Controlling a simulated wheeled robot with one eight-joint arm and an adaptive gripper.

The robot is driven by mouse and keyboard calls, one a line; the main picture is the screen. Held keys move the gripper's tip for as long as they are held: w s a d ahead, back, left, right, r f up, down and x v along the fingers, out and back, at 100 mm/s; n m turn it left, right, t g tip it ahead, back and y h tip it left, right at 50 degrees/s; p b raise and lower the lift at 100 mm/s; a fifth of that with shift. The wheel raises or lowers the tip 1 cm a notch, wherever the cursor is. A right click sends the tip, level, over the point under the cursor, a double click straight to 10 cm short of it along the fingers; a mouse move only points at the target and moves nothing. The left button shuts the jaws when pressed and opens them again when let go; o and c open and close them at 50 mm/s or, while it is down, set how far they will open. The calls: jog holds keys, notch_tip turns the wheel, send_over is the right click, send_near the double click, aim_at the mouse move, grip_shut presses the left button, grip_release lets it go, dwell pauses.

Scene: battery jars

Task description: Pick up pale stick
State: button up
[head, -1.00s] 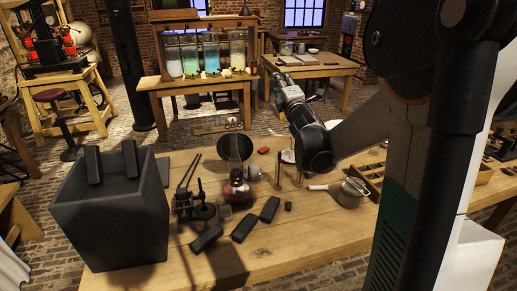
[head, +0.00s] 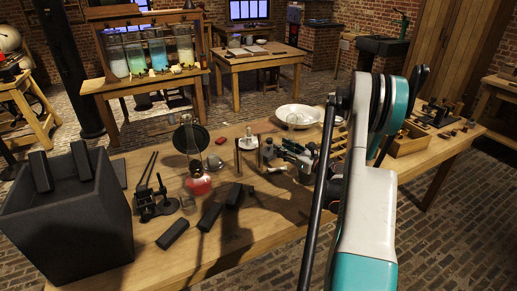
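I cannot make out a pale stick for certain. A small pale bar (head: 276,169) shows on the long wooden table (head: 262,240) just left of my arm; it may be a pan handle, and its right end is unclear. My gripper (head: 287,152) appears as a dark and teal shape over the table's middle, left of my forearm. It is small and partly hidden, so its fingers and any held thing cannot be told. My forearm hides part of the table behind it.
A large dark box (head: 65,225) stands at the table's left. Black blocks (head: 173,234), a red-based glass lamp (head: 198,182) and a black stand (head: 157,200) occupy the middle left. A white bowl (head: 298,115) and a wooden tray (head: 408,142) lie farther right. The front edge is fairly clear.

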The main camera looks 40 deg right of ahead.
aim_at(260, 136)
jog(key=w+b, duration=0.1)
jog(key=w, duration=0.3)
jog(key=w+a+b, duration=0.1)
jog(key=w, duration=0.4)
jog(key=w+b, duration=0.1)
jog(key=w, duration=0.3)
jog(key=shift+w+a+b, duration=0.15)
jog(key=shift+a+b, duration=0.05)
jog(key=shift+b, duration=0.1)
grip_shut()
